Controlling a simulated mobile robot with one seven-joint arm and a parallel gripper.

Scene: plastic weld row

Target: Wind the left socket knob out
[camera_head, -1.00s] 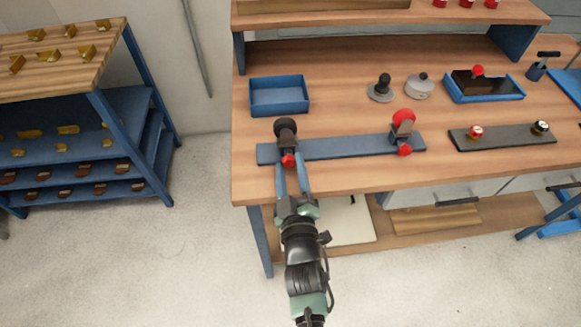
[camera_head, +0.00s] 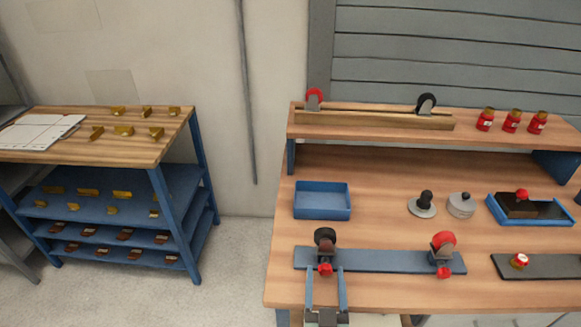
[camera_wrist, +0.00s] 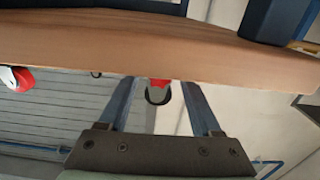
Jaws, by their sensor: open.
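A blue-grey bar (camera_head: 385,261) lies along the front of the bench. At its left end is a socket with a black wheel (camera_head: 325,236) and a red knob (camera_head: 325,269) facing the front. At its right end are a red wheel (camera_head: 443,240) and a second red knob (camera_head: 443,272). My gripper (camera_head: 326,274) is open in front of the left socket, one finger to each side of the left knob. In the wrist view, something red (camera_wrist: 158,83), probably this knob, shows between the spread fingers with a dark ring below it. Contact cannot be told.
A blue tray (camera_head: 322,214) stands behind the bar's left end. A dark strip (camera_head: 545,267) lies to the right. A raised shelf (camera_head: 480,130) spans the back.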

